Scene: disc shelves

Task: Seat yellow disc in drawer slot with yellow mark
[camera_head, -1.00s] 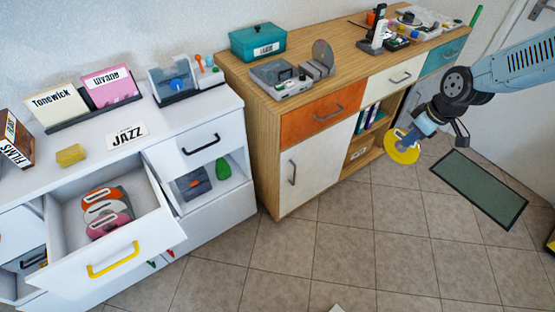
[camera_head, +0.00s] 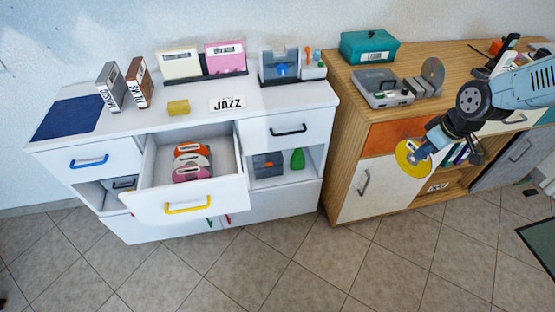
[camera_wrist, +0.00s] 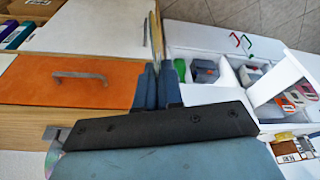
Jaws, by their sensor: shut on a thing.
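My gripper (camera_head: 428,146) is shut on the yellow disc (camera_head: 408,165), at the right, in front of the wooden cabinet. In the wrist view the disc (camera_wrist: 156,35) shows nearly edge-on between my blue fingers (camera_wrist: 156,88). The open drawer (camera_head: 228,192) with a yellow handle (camera_head: 188,208) is in the white cabinet, well left of my gripper. An orange disc (camera_head: 188,150) and a pink disc (camera_head: 193,175) stand in it, with a greyish one between them. The drawer also shows in the wrist view (camera_wrist: 277,83). I cannot make out a yellow slot mark.
The white cabinet top (camera_head: 200,127) bears a yellow block (camera_head: 178,107), a JAZZ sign (camera_head: 228,103) and disc boxes. The wooden cabinet (camera_head: 338,135) stands to its right, bearing a teal box (camera_head: 368,46) and a grey player (camera_head: 383,90).

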